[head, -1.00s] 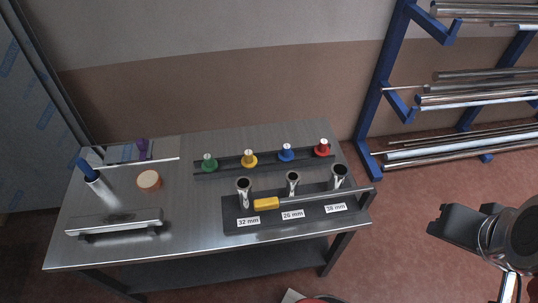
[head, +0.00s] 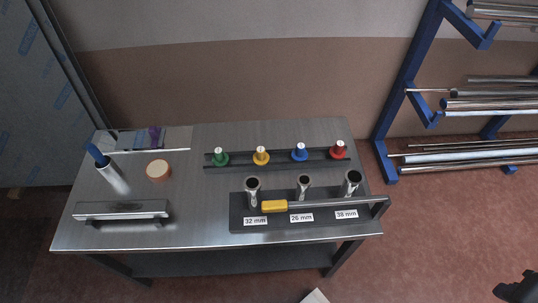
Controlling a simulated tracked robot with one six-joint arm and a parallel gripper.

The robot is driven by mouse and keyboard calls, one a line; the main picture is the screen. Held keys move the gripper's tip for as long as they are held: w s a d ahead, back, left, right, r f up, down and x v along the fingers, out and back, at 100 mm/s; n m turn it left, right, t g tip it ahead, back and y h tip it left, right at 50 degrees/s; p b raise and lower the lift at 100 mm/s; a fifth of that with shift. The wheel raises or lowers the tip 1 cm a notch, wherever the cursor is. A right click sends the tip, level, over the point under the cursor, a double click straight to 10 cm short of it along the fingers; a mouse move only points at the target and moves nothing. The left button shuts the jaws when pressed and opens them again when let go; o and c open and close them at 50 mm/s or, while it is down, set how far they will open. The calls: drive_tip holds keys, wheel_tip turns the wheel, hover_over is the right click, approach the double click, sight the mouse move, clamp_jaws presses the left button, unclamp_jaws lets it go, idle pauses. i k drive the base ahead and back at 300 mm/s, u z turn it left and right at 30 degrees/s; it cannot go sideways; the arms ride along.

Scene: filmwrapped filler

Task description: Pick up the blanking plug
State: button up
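Several coloured plugs with pale or coloured stems stand in a row in a dark rail at the back of the steel table: a green plug (head: 220,157), a yellow plug (head: 261,156), a blue plug (head: 300,152) and a red plug (head: 338,150). I cannot tell which one is the blanking plug. Only a dark piece of what looks like my gripper (head: 518,290) shows at the bottom right corner, far from the plugs and beyond the table's right end. Its fingers cannot be made out.
A dark block (head: 240,222) holds three upright tubes labelled 32, 26 and 38 mm. A yellow-handled tool (head: 275,206) lies across it. A tape roll (head: 158,170), a metal bar fixture (head: 122,209) and a blue-handled cup (head: 113,179) stand left. A blue pipe rack (head: 394,105) stands right.

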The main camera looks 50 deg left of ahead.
sight(261, 157)
drive_tip(key=z, duration=0.05)
drive_tip(key=k, duration=1.5)
drive_tip(key=u, duration=2)
drive_tip(key=i, duration=0.85)
